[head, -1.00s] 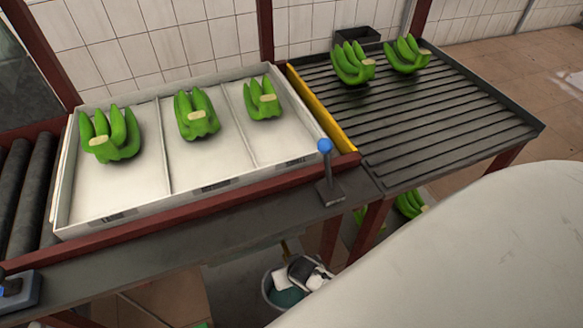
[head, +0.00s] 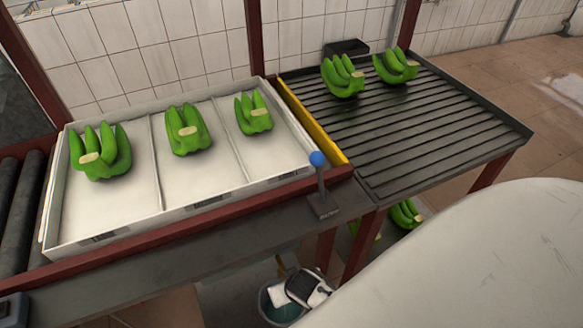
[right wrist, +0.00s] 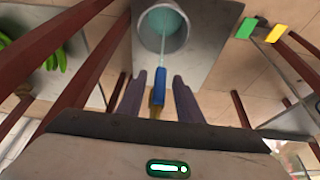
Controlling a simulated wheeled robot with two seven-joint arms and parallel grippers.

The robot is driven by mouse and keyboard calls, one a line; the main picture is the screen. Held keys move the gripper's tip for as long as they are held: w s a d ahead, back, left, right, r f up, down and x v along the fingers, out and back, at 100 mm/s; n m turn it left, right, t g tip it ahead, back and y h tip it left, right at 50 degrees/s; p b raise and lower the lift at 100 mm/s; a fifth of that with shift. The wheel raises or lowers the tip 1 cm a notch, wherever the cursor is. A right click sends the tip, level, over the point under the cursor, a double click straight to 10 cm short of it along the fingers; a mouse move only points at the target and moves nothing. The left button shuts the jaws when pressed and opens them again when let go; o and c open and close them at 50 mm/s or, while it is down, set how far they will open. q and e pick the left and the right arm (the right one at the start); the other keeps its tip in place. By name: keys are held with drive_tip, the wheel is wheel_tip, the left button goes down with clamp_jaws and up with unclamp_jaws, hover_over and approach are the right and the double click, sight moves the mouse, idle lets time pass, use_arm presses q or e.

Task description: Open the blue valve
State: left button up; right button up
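In the right wrist view, a blue part (right wrist: 157,90), seemingly the blue valve, shows between the fingers of my right gripper (right wrist: 160,88), with a brownish piece at its lower end. The fingers stand apart with gaps beside it, so the gripper looks open. I cannot tell how far the part lies from the fingers or its exact turn. A thin pale-blue streak (right wrist: 163,45) runs from it towards a round pail (right wrist: 164,25). In the head view the pail (head: 282,302) is below the bench, and neither gripper shows. The valve is not visible there.
A lever with a blue knob (head: 317,159) stands on the bench's front edge. A white tray (head: 155,160) holds green banana bunches. More bunches lie on the slatted rack (head: 400,130), behind a yellow divider (head: 310,120). A large pale surface hides the lower right of the head view.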

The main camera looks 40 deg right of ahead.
drive_tip(key=shift+v, duration=2.75)
drive_tip(key=shift+r, duration=0.1)
drive_tip(key=s+r+n+y, duration=0.1)
drive_tip(key=s+r+n, duration=0.1)
drive_tip(key=s+r, duration=0.5)
drive_tip(key=s+r+n, duration=0.2)
drive_tip(key=r+n, duration=0.1)
drive_tip(key=r, duration=0.7)
drive_tip(key=w+a+f+t+y, duration=0.1)
drive_tip(key=a+f+t, duration=0.1)
drive_tip(key=f, duration=0.4)
drive_tip(key=w+a+f+t+y, duration=0.1)
drive_tip(key=w+a+f+t, duration=0.1)
drive_tip(key=f, duration=0.4)
drive_tip(key=shift+w+a+y, duration=0.3)
drive_tip(key=shift+w+a, duration=0.05)
drive_tip(key=shift+a, duration=0.1)
drive_tip(key=shift+d+m, duration=0.15)
drive_tip(key=shift+m, duration=0.15)
